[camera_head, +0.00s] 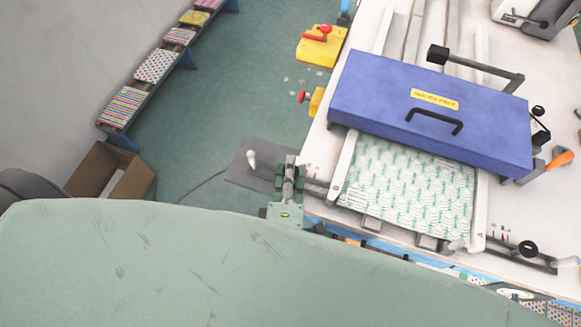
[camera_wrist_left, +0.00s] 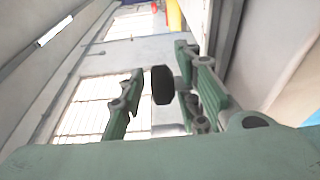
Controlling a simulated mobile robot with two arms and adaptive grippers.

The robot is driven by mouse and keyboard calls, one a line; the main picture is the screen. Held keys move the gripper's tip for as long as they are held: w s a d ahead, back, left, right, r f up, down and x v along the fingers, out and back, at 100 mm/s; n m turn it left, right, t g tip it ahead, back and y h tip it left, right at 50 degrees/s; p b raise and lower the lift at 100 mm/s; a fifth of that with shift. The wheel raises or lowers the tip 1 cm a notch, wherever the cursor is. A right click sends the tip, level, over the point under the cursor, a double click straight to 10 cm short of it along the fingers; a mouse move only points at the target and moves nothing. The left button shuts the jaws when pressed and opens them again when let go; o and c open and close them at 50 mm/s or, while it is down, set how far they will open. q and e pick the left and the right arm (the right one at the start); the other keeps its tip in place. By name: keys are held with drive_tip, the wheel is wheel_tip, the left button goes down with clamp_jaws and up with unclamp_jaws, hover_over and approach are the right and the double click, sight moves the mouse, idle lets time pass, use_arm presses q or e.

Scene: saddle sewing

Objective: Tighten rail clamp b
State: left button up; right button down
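My left gripper (camera_head: 289,180) is at the left end of the rail in front of the blue press, at the table's left edge. In the left wrist view its fingers (camera_wrist_left: 159,62) stand apart on both sides of a black knob (camera_wrist_left: 162,85). The knob is nearer the right finger; I cannot tell whether they touch. In the head view my gripper hides this knob. Another black clamp knob (camera_head: 527,248) sits at the rail's right end. I cannot read which clamp is b. My right gripper is not in view.
The blue press cover (camera_head: 430,108) with a black handle spans a green-patterned sheet (camera_head: 405,190) between white rails. Yellow blocks with red handles (camera_head: 321,46) lie left of the table (camera_head: 388,232). A cardboard box (camera_head: 108,178) and a bench stand further left. Green floor lies between.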

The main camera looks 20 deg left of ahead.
use_arm(q)
drive_tip(key=shift+c, duration=0.5)
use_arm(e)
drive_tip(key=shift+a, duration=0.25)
use_arm(q)
drive_tip(key=shift+c, duration=1)
clamp_jaws()
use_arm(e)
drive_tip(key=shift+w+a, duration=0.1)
